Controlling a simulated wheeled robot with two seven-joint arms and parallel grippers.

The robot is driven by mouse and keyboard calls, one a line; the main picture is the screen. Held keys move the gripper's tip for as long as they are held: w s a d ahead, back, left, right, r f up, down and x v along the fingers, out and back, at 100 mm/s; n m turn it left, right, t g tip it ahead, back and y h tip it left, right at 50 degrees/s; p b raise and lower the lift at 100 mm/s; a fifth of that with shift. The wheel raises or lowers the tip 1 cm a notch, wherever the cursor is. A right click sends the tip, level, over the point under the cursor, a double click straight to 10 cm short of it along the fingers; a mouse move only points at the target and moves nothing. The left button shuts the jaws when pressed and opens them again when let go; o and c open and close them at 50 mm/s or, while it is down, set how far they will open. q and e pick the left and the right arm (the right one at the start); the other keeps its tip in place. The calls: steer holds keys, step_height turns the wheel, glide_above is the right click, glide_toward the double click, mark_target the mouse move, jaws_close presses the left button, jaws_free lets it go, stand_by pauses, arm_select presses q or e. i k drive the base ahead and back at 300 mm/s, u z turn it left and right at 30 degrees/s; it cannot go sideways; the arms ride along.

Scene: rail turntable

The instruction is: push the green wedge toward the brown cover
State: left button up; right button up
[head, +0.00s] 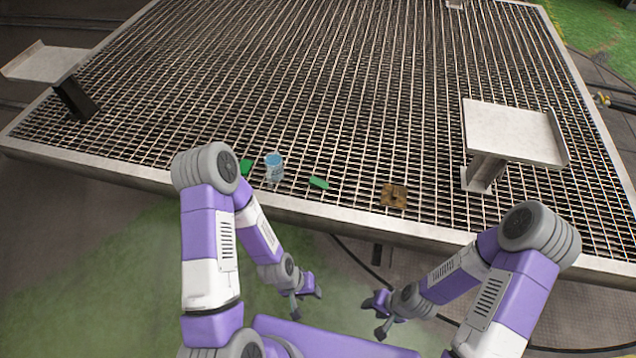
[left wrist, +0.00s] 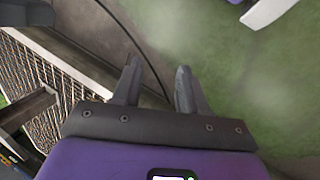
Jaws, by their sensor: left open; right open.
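A small green piece (head: 318,183) lies on the metal grating, left of the brown cover (head: 394,195) with a gap between them. Another green piece (head: 246,167) lies further left, partly hidden behind my left arm. I cannot tell for sure which is the wedge. The brown cover lies flat near the grating's front edge. My left gripper (head: 309,300) is open and empty, below and in front of the platform edge; its open fingers also show in the left wrist view (left wrist: 158,82). My right gripper (head: 372,318) is open and empty, also in front of the platform, to the right of the left one.
A blue and white cup (head: 274,168) stands between the two green pieces. A pale raised plate (head: 513,133) on a post stands to the right of the cover. The grating (head: 330,80) behind is mostly clear. A raised metal rim (head: 330,218) runs along the front.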

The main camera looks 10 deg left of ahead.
mark_target(315, 182)
steer(key=u, duration=0.25)
steer(key=i, duration=1.25)
steer(key=z, duration=0.2)
